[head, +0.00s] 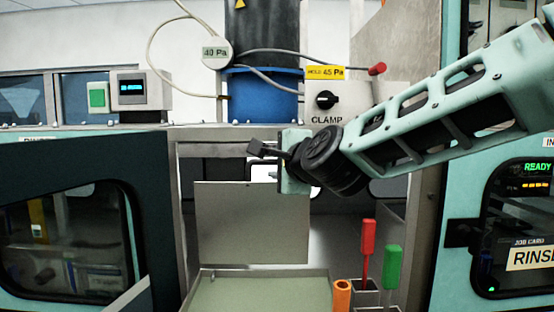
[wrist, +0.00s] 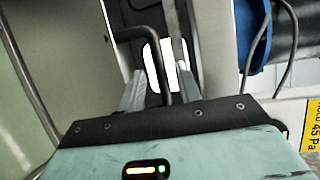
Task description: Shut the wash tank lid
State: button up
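The wash tank lid appears to be the grey metal panel (head: 238,222), standing upright behind a metal-rimmed opening (head: 208,272) with a pale green inside. A dark bent bar (wrist: 160,60), apparently a handle, shows in the wrist view near a grey panel edge. My gripper (head: 264,150) is above the panel's upper right part in the head view. In the wrist view my gripper's two pale fingers (wrist: 160,92) stand apart, with the bar passing between them. Gaps show beside the bar, so the fingers look open. Whether either finger touches it I cannot tell.
Red (head: 368,240) and green (head: 392,262) handled tools and an orange tube (head: 341,295) stand right of the opening. A blue drum (head: 262,96) and a clamp knob (head: 327,100) are above. A dark-framed window panel (head: 150,225) flanks the left side.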

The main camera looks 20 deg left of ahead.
grip_shut()
jog(key=shift+s+f+b, duration=0.15)
jog(key=shift+b, duration=0.35)
